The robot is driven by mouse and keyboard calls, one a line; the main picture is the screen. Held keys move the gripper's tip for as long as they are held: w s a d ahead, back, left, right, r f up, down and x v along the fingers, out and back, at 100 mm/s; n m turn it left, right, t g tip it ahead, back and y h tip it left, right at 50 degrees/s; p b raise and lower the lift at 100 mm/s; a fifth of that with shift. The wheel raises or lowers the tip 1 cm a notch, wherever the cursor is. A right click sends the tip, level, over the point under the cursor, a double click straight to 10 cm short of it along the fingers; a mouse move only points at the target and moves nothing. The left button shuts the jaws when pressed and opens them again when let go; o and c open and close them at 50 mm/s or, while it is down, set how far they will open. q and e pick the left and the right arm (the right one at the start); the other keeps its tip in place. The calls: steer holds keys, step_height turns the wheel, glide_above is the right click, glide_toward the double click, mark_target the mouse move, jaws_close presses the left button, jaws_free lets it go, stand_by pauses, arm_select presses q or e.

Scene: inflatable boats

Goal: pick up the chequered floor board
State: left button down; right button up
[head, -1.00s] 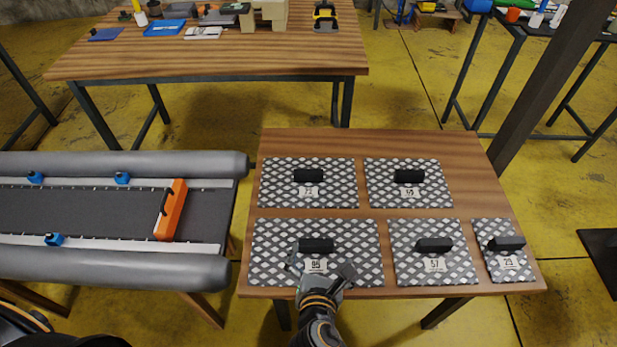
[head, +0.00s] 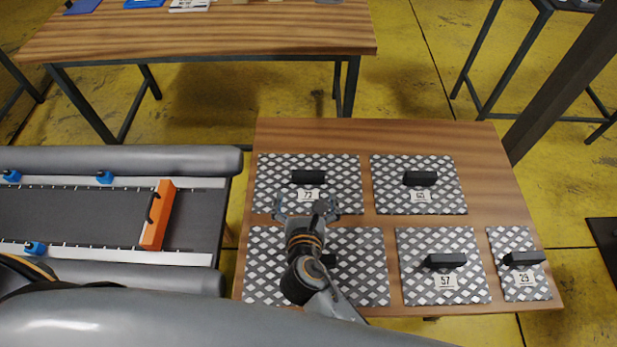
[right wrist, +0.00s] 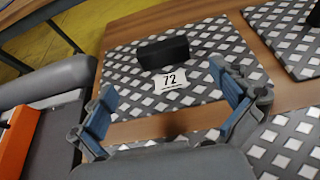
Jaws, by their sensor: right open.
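Several chequered floor boards with black handles and number labels lie flat on a wooden table. Board 72 (head: 340,170) is at the back left, and another board (head: 440,200) is at the back right. Board 57 (head: 415,280) and board 29 (head: 512,238) are at the front right. A large board (head: 365,290) at the front left is partly covered by my right arm; its label is hidden. My right gripper (head: 305,206) is open and empty, just in front of board 72. In the right wrist view, board 72's black handle (right wrist: 162,53) is beyond the fingers (right wrist: 168,105).
An inflatable boat (head: 120,158) lies at the left, with an orange block (head: 158,215) on its dark floor. A long workbench (head: 200,38) stands behind. A dark post (head: 565,85) rises at the right. The table's back strip (head: 380,133) is bare.

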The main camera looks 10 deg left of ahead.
mark_target(308, 179)
steer(key=x, duration=0.4)
steer(key=shift+w+f, duration=0.2)
steer(key=shift+w, duration=0.25)
steer(key=b+x, duration=0.1)
steer(key=x, duration=0.2)
steer(key=shift+w+f, duration=0.15)
steer(key=shift+w, duration=0.15)
steer(key=shift+w+f, duration=0.15)
steer(key=shift+w, duration=0.2)
arm_select(q)
steer(key=shift+w+d+f, duration=0.2)
steer(key=shift+f, duration=0.35)
arm_select(e)
steer(key=shift+c, duration=0.2)
steer(key=c, duration=1.4)
arm_select(q)
steer(key=shift+s, duration=0.2)
arm_select(e)
steer(key=shift+c, duration=0.6)
